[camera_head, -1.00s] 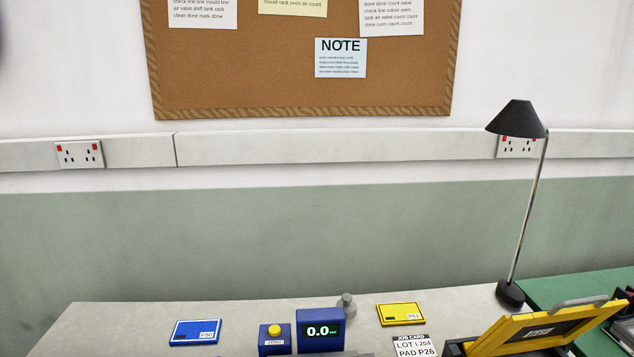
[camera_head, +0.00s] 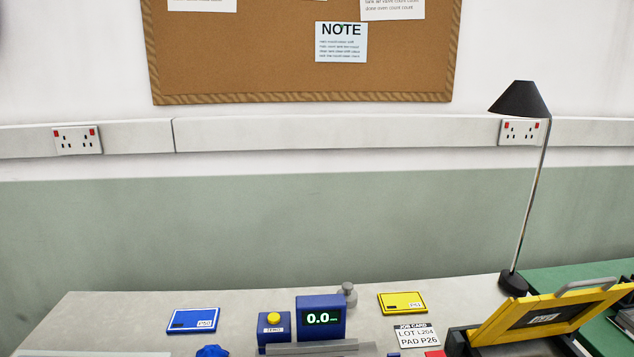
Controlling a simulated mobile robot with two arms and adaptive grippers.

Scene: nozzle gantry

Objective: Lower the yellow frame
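The yellow frame (camera_head: 492,330) is at the lower right of the head view, tilted up on a dark base (camera_head: 545,346). A grey handle (camera_head: 588,283) sits on its raised edge. A dark panel with a label fills its middle, and its lower end runs near the picture's bottom edge. Neither of my grippers shows in this view.
On the grey bench stand a blue display (camera_head: 321,318) reading 0.0, a blue box with a yellow button (camera_head: 274,325), a blue pad (camera_head: 193,320), a yellow pad (camera_head: 402,302) and a job card (camera_head: 417,335). A black lamp (camera_head: 520,98) rises behind the frame.

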